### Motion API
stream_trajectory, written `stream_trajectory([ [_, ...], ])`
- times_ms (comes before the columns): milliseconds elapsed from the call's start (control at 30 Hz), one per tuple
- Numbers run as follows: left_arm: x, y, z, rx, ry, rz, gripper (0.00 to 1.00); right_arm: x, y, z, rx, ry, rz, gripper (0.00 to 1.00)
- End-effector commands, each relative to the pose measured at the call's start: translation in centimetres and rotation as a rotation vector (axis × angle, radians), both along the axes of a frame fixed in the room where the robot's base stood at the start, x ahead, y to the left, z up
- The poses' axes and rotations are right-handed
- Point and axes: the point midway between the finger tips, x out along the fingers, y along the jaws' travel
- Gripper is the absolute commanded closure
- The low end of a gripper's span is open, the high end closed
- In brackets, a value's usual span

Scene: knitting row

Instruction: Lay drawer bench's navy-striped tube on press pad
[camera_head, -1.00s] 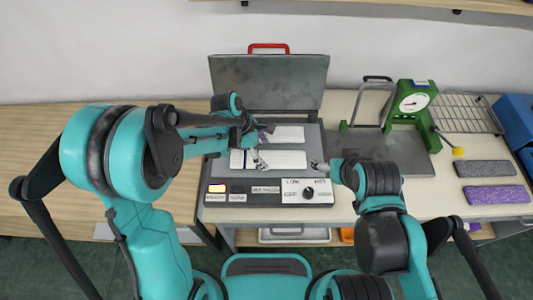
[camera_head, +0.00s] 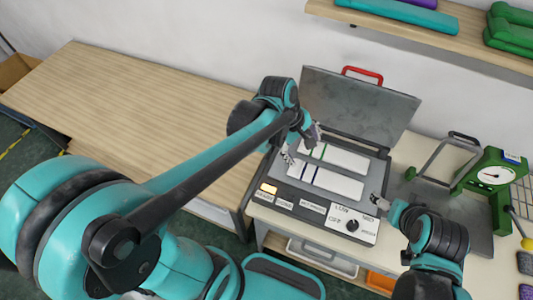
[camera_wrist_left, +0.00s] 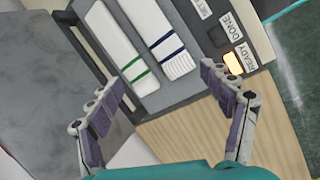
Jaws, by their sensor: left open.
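A white tube with a navy stripe (camera_head: 335,182) lies flat on the grey press pad (camera_head: 375,151) of the open press. It also shows in the left wrist view (camera_wrist_left: 148,20). A white tube with a green stripe (camera_head: 345,159) lies parallel beside it, on the lid side, and also shows in the wrist view (camera_wrist_left: 113,38). My left gripper (camera_head: 300,147) is open and empty at the tubes' left ends; in the wrist view its spread fingers (camera_wrist_left: 163,84) frame the striped ends, apart from them. My right gripper (camera_head: 379,203) is at the press's right front; its jaws are too small to read.
The raised press lid (camera_head: 358,105) with a red handle (camera_head: 362,73) stands behind the pad. The control panel (camera_head: 325,215) is in front, its READY lamp (camera_wrist_left: 233,62) lit. A green gauge device (camera_head: 492,177) stands right. The wooden bench (camera_head: 130,120) at left is bare.

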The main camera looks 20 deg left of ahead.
Motion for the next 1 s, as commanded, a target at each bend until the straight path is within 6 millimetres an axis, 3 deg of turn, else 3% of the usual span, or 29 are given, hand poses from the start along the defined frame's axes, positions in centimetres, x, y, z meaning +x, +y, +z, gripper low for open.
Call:
stream_trajectory([
  [33, -1.4, 1.2, 0.9, 0.054, -0.076, -0.093, 0.20, 0.0, 0.0, 0.0, 0.000, 0.000, 0.000, 0.20],
  [200, -4.9, 4.8, 2.7, 0.288, -0.317, -0.455, 0.20, 0.0, 0.0, 0.0, 0.000, 0.000, 0.000, 0.20],
  [500, -8.6, 8.6, 3.3, 0.645, -0.517, -0.907, 0.20, 0.0, 0.0, 0.0, 0.000, 0.000, 0.000, 0.20],
  [1000, -9.0, 9.0, 2.6, 0.698, -0.534, -0.971, 0.20, 0.0, 0.0, -0.8, 0.000, 0.000, 0.000, 0.20],
])
